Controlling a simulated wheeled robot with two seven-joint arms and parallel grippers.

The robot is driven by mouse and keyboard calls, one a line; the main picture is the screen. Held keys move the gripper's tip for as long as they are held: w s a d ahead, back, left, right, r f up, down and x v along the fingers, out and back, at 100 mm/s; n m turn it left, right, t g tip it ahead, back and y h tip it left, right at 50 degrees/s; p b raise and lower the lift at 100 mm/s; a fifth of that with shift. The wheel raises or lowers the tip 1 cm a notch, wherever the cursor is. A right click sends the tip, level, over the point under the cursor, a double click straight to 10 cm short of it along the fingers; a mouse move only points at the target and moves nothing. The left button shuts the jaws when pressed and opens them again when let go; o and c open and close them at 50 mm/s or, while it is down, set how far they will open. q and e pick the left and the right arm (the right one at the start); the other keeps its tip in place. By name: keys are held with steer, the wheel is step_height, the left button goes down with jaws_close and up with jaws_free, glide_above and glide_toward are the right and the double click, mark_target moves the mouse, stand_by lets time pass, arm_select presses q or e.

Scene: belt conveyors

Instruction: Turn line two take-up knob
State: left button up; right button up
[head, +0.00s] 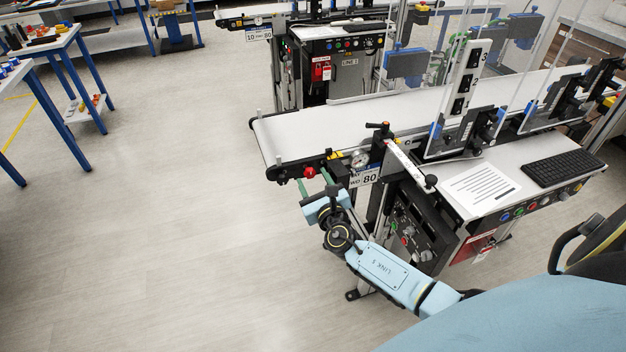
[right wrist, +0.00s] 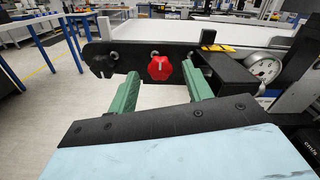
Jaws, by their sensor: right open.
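The red take-up knob (right wrist: 160,68) sits on the black side plate of the near conveyor's end, with a white mark on its face. It also shows as a small red knob in the head view (head: 309,172). My right gripper (head: 314,182) is open, with its green fingers pointing at the conveyor end. In the right wrist view the gripper (right wrist: 160,78) has one finger left of the knob and one right of it. The knob lies ahead between the fingers, with visible gaps on both sides. My left gripper is not in view.
A round dial gauge (right wrist: 264,68) and a black block (right wrist: 226,72) stand close right of the knob. The near belt (head: 370,118) is bare at this end. A console with a keyboard (head: 563,168) is to the right.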

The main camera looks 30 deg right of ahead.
steer(key=shift+w+d, duration=0.1)
steer(key=shift+w, duration=0.4)
steer(key=c, duration=1)
